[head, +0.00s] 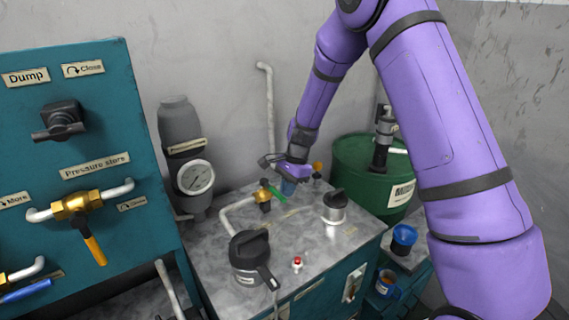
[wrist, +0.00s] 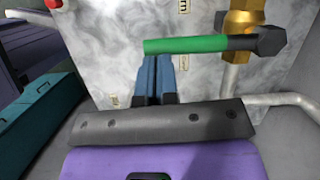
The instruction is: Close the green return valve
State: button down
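The green return valve handle (head: 277,194) sits on a brass valve body (head: 263,197) on the grey tank top. In the wrist view the green handle (wrist: 190,45) runs left from its black hub end, beside the brass body (wrist: 243,22). My gripper (wrist: 155,62) has its blue fingers side by side with almost no gap, shut and with nothing seen between them. The fingertips lie just under the handle's free left end in the wrist view; I cannot tell whether they touch it. In the head view my gripper (head: 289,186) is just right of the handle.
A teal panel (head: 90,150) with a yellow-handled valve (head: 92,243) stands left. A pressure gauge (head: 195,178), a black-topped pump unit (head: 250,257), a filler cap (head: 335,205) and an orange-topped fitting (head: 317,168) surround the valve. A green drum (head: 352,165) stands behind right.

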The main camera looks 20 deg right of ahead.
dwell(0.3)
jog(key=w+d+r, duration=0.2)
jog(key=d+r, duration=0.4)
jog(key=r, duration=0.4)
jog(key=shift+d+r, duration=0.2)
jog(key=shift+d, duration=0.05)
jog(key=s+r+n+t, duration=0.2)
jog(key=s+r+n, duration=0.2)
jog(key=s+r, duration=0.55)
jog(key=s+d+r+n+t+h, duration=0.1)
jog(key=s+r+n, duration=0.2)
jog(key=s, duration=0.5)
jog(key=s+d+r+n+t+h, duration=0.1)
jog(key=s+r+n+t, duration=0.1)
jog(key=s, duration=0.7)
jog(key=s+d+r+n+t+h, duration=0.1)
jog(key=s+r+n, duration=0.3)
jog(key=s, duration=0.5)
notch_tip(320, 180, up, 2)
jog(key=shift+r+t, duration=0.1)
jog(key=shift+t, duration=0.2)
